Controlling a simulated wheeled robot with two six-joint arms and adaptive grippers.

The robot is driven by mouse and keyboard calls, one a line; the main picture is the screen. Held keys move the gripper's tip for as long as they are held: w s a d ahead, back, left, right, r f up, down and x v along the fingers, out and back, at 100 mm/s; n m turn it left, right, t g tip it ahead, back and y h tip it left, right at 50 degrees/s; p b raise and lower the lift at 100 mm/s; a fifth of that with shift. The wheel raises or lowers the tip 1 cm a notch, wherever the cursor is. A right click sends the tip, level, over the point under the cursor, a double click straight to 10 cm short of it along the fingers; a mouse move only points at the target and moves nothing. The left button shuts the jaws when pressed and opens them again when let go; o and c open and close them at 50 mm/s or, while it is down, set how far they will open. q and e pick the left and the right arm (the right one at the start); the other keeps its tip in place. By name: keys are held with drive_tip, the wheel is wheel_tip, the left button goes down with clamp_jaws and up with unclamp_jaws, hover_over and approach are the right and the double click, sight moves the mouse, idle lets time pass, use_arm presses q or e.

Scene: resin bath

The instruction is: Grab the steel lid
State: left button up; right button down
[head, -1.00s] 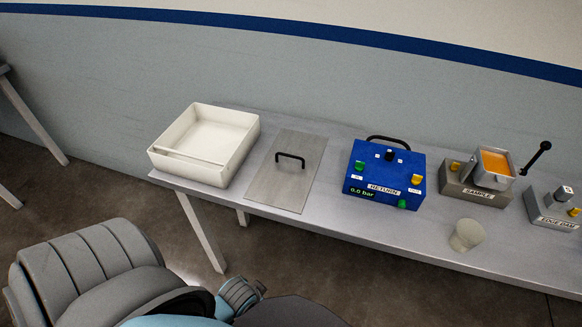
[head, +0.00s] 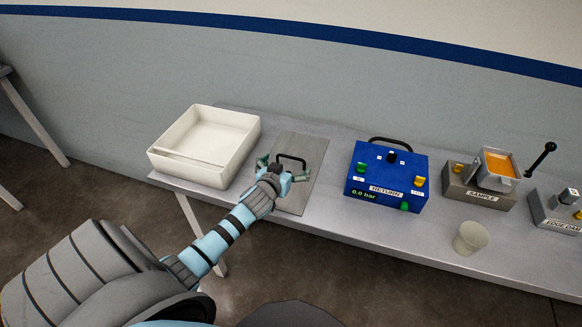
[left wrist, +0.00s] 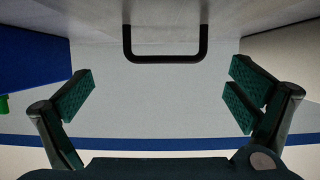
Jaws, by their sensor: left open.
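The steel lid (head: 312,153) is a flat grey plate lying on the bench, with a black bar handle (head: 291,157) standing up from it. In the left wrist view the handle (left wrist: 166,58) shows at the top middle, ahead of the fingers, and part of the lid plate (left wrist: 100,22) shows behind it. My left gripper (head: 285,168) is over the lid, close to the handle. In the left wrist view its green-padded fingers (left wrist: 158,97) are spread wide with nothing between them. The lid's lower left part is hidden by my arm. My right gripper is not in view.
A white open tray (head: 166,163) stands just left of the lid. To the right are a blue RETURN box (head: 372,187), a SAMPLE unit (head: 477,198) with an orange-filled cup, an edge unit (head: 551,212) and a pale cup (head: 471,238). The bench front edge is below.

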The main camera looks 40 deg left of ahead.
sight(290, 158)
use_arm(q)
drive_tip(key=x, duration=0.4)
drive_tip(key=b+x, duration=0.1)
drive_tip(key=x, duration=0.1)
drive_tip(key=shift+a, duration=0.35)
drive_tip(key=shift+r, duration=0.15)
drive_tip(key=c, duration=1.4)
